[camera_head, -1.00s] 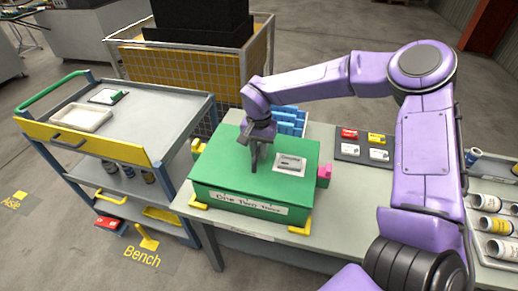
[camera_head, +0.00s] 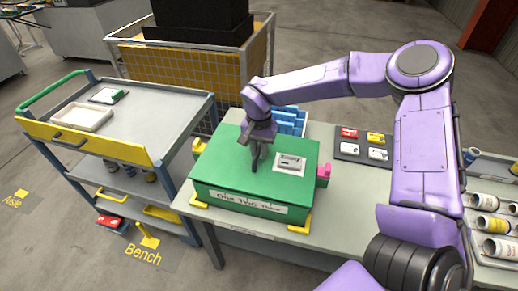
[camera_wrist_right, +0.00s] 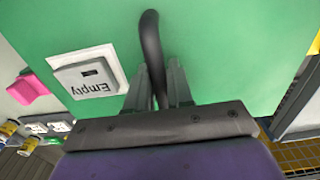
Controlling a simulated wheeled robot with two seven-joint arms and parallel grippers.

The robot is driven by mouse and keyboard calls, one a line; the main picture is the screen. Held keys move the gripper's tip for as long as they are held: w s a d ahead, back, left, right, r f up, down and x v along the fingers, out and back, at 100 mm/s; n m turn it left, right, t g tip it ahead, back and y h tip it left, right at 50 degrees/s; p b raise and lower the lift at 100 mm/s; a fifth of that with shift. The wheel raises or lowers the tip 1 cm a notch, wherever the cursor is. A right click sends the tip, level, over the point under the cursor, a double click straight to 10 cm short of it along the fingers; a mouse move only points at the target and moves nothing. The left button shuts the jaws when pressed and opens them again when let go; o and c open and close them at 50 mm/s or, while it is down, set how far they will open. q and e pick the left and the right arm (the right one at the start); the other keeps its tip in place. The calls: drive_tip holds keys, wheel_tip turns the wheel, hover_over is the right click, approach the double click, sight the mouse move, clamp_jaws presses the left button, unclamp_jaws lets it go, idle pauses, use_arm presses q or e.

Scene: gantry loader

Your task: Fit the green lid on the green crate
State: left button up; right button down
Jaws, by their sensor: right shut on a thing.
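The green crate (camera_head: 240,205) stands on the bench, its front bearing a white label with handwriting. The green lid (camera_head: 222,165) lies over the top of the crate; I cannot tell from here whether it sits fully flush. My right gripper (camera_head: 255,160) is above the middle of the lid, shut on its dark curved handle (camera_wrist_right: 151,50). A grey and white plate (camera_head: 290,163) on the lid, left of the handle in the wrist view, reads "Empty". My left gripper is not in view.
Yellow corner pieces (camera_head: 299,222) sit at the crate's base, and a pink block (camera_head: 323,174) is at its right. Blue bins (camera_head: 290,121) stand behind it. A dark tray (camera_head: 364,146) with small cards lies to the right. A trolley (camera_head: 190,118) stands left of the bench.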

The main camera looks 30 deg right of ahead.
drive_tip(key=shift+f, duration=0.15)
drive_tip(key=shift+f, duration=0.6)
drive_tip(key=c, duration=0.9)
unclamp_jaws()
wheel_tip(320, 180, up, 10)
drive_tip(key=shift+r+b, duration=0.25)
drive_tip(key=shift+b, duration=0.65)
